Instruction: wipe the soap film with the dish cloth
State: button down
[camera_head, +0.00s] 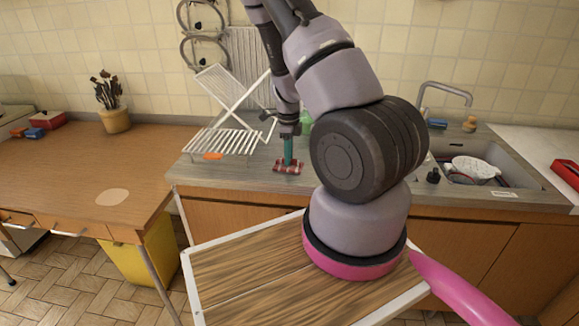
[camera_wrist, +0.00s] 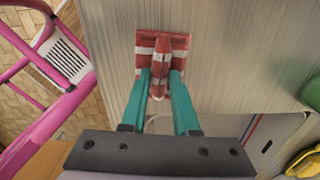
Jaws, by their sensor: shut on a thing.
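The dish cloth (camera_head: 282,169) is red and white striped and lies flat at the counter surface, in front of the drying rack. It also shows in the wrist view (camera_wrist: 178,42), with a raised fold in its middle. My gripper (camera_head: 289,160) points down with its teal fingers shut on that fold; the fingers also show in the wrist view (camera_wrist: 161,78). I cannot tell whether the cloth's underside touches the counter. A pale oval patch, seemingly the soap film (camera_head: 112,197), lies on the wooden table (camera_head: 60,170) at left, well apart from my gripper.
A white drying rack (camera_head: 222,141) stands just left of my gripper, with an orange item (camera_head: 212,156) by its foot. The sink (camera_head: 500,185) holds dishes at right. A utensil pot (camera_head: 115,120) stands at the table's back. A yellow bin (camera_head: 140,260) is below. The table's middle is clear.

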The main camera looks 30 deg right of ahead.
jog(key=shift+r, duration=3.45)
